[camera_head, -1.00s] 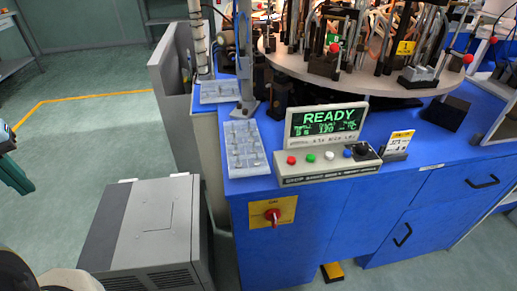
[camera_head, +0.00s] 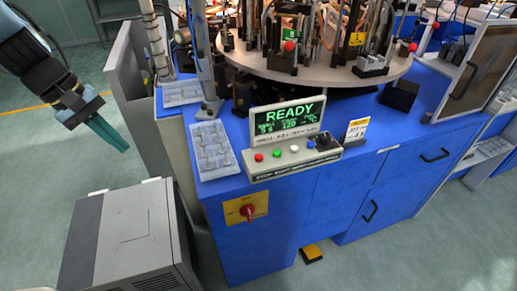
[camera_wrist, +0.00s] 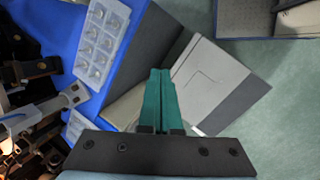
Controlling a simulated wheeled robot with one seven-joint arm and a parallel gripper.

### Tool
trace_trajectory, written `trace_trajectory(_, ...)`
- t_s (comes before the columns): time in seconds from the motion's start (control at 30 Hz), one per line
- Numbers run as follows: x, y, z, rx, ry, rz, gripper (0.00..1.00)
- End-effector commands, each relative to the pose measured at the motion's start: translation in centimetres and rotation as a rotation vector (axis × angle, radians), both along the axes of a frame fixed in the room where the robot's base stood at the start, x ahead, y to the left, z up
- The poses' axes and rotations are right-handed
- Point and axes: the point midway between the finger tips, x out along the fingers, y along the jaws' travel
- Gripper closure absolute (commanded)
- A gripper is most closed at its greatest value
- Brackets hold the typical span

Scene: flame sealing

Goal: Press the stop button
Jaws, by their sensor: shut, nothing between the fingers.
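The control box (camera_head: 294,158) stands on the front edge of the blue bench, with a screen (camera_head: 290,118) that reads READY in green. Its row of buttons starts at the left with a red button (camera_head: 259,157), above the word that looks like STOP. A green button (camera_head: 277,153), a white one and a blue one follow to the right, then a black knob. My gripper (camera_head: 118,142) is at the left in the head view, well apart from the box. Its teal fingers (camera_wrist: 160,98) are together and empty in the wrist view. The control box is not visible there.
A grey cabinet (camera_head: 125,240) stands on the floor below my gripper. The blue bench (camera_head: 300,215) carries a clear tray (camera_head: 212,150) left of the box and a round turntable (camera_head: 330,70) behind it. A red switch (camera_head: 247,212) sits on the bench front.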

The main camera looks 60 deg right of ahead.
Motion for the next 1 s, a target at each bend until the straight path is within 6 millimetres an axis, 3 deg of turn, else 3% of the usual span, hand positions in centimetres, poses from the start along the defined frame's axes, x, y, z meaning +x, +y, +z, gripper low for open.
trace_trajectory(0.03,-1.5,-2.8,0.4,-0.019,0.043,-0.022,1.0)
trace_trajectory(0.2,-7.4,-11.2,1.0,-0.085,0.191,-0.064,1.0)
trace_trajectory(0.3,-11.1,-15.3,1.4,-0.116,0.274,-0.086,1.0)
trace_trajectory(0.43,-15.4,-19.1,1.8,-0.144,0.364,-0.104,1.0)
trace_trajectory(0.63,-19.1,-21.9,2.1,-0.163,0.439,-0.115,1.0)
trace_trajectory(1.0,-19.6,-22.4,2.2,-0.167,0.451,-0.114,1.0)
